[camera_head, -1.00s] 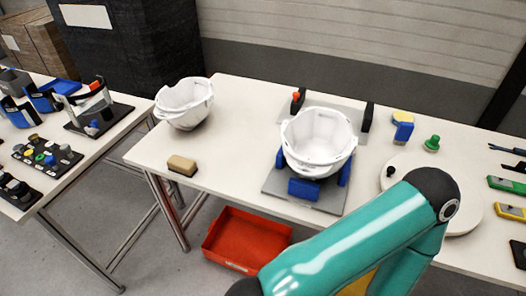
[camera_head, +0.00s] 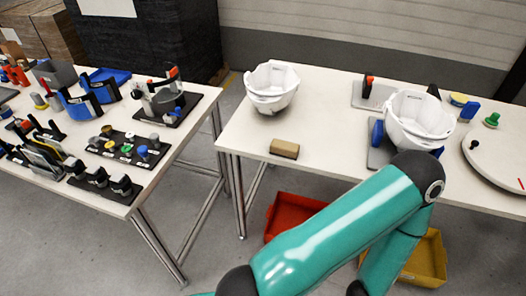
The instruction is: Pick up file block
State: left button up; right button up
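A small tan-brown block (camera_head: 284,148), the likely file block, lies flat near the front left edge of the white table (camera_head: 330,120). Nothing touches it. A teal arm of mine crosses the lower middle of the view, in front of the table and to the right of the block. Neither of my grippers is in the picture.
A white helmet shell (camera_head: 272,87) sits behind the block; another shell (camera_head: 418,118) rests on a blue-padded fixture. A left table (camera_head: 120,205) holds tools and black racks, with a floor gap between tables. Below are a red bin (camera_head: 290,215) and yellow bin (camera_head: 427,258).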

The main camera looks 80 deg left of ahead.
aim_at(283, 149)
jog(key=u, duration=0.85)
jog(key=k, duration=0.1)
jog(key=z, duration=0.8)
jog(key=i, duration=0.1)
jog(key=u, duration=1.9)
jog(key=i, duration=0.65)
jog(key=z, duration=0.35)
jog(key=k, duration=0.8)
jog(key=u, duration=0.2)
jog(key=i, duration=0.75)
jog(key=z, duration=0.1)
